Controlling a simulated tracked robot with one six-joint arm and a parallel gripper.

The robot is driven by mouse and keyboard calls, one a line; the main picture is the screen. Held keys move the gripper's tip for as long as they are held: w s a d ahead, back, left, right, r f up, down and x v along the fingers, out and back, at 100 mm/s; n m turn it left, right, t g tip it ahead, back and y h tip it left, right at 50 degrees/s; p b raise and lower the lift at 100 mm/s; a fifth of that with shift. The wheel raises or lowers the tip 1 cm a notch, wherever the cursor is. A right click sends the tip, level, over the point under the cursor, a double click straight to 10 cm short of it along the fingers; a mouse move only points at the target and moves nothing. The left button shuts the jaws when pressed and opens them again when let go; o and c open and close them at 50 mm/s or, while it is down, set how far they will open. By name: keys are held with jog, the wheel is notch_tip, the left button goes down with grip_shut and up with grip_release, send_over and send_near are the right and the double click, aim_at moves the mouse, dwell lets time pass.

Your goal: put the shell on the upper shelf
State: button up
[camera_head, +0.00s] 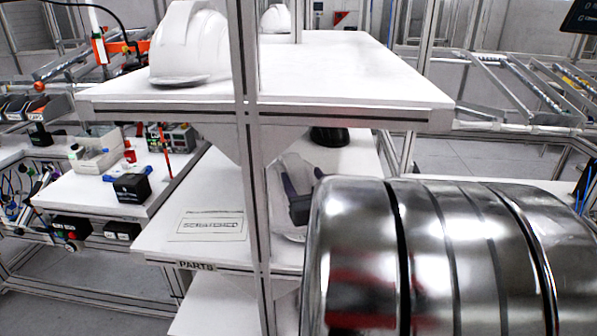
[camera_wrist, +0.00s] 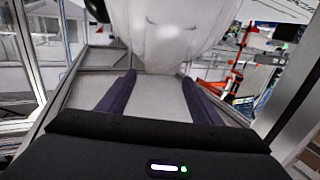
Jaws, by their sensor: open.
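A white helmet shell (camera_head: 284,218) stands on the lower shelf (camera_head: 160,240), partly hidden behind a grey upright and my gripper. My gripper (camera_head: 298,196) is at this shell, with its dark fingers beside the shell's right part. In the wrist view the two fingers of my gripper (camera_wrist: 158,80) are spread apart, and the white shell (camera_wrist: 165,35) lies just beyond and between their tips. Whether the fingers touch it cannot be told. The upper shelf (camera_head: 340,75) is a white board above, with another white shell (camera_head: 190,45) at its left end.
A further white shell (camera_head: 275,18) shows at the back. A grey upright (camera_head: 247,120) stands in front of both shelves. A black rounded thing (camera_head: 329,136) sits at the rear of the lower shelf. The right part of the upper shelf is bare.

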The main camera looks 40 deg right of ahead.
jog(key=shift+v, duration=1.2)
